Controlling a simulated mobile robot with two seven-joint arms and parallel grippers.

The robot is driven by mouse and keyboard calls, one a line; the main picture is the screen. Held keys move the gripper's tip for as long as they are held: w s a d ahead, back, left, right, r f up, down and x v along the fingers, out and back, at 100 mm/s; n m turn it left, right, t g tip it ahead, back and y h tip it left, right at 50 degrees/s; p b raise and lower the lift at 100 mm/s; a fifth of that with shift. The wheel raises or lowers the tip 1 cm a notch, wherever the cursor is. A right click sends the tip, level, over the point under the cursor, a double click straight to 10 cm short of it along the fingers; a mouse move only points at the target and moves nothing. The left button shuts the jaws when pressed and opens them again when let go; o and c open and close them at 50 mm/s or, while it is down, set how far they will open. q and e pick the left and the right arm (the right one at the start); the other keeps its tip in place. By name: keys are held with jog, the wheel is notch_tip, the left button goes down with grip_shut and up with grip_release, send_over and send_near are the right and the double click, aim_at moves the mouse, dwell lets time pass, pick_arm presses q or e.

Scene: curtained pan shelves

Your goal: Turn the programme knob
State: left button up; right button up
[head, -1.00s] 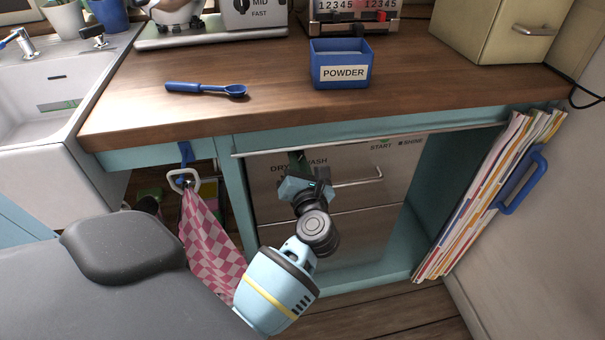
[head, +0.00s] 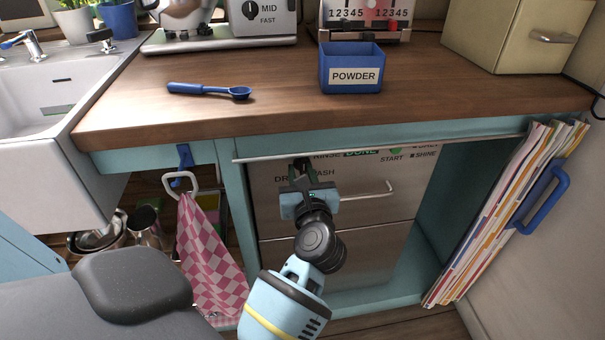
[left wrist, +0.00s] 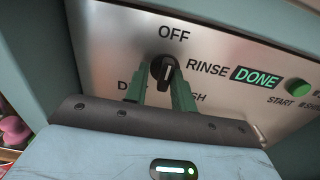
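The programme knob (left wrist: 163,70) is a small dark round knob with a pale pointer mark, on the steel dishwasher front. The mark points up towards OFF. RINSE is to its right; two partly covered labels are below it. In the head view the knob (head: 302,163) shows at the gripper's tip. My left gripper (head: 304,173) is in front of the panel, its two green fingers one on each side of the knob in the left wrist view (left wrist: 163,80). The fingers stand apart; contact with the knob is not clear. My right gripper is not in view.
A green-lit DONE display (left wrist: 257,78) and green start button (left wrist: 299,88) are right of the knob. A bar handle (head: 370,190) is below. The wooden worktop (head: 240,118) overhangs above. A checked towel (head: 208,250) hangs left; a paper rack (head: 505,215) stands right.

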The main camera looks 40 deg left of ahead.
pick_arm(q)
jog(key=shift+w+d+r, duration=0.25)
jog(key=shift+w, duration=0.05)
jog(key=shift+c, duration=0.5)
jog(key=shift+o, duration=0.5)
jog(key=shift+d+f, duration=0.2)
jog(key=shift+d, duration=0.05)
jog(key=shift+s+d, duration=0.45)
jog(key=shift+s, duration=0.25)
jog(key=shift+f, duration=0.1)
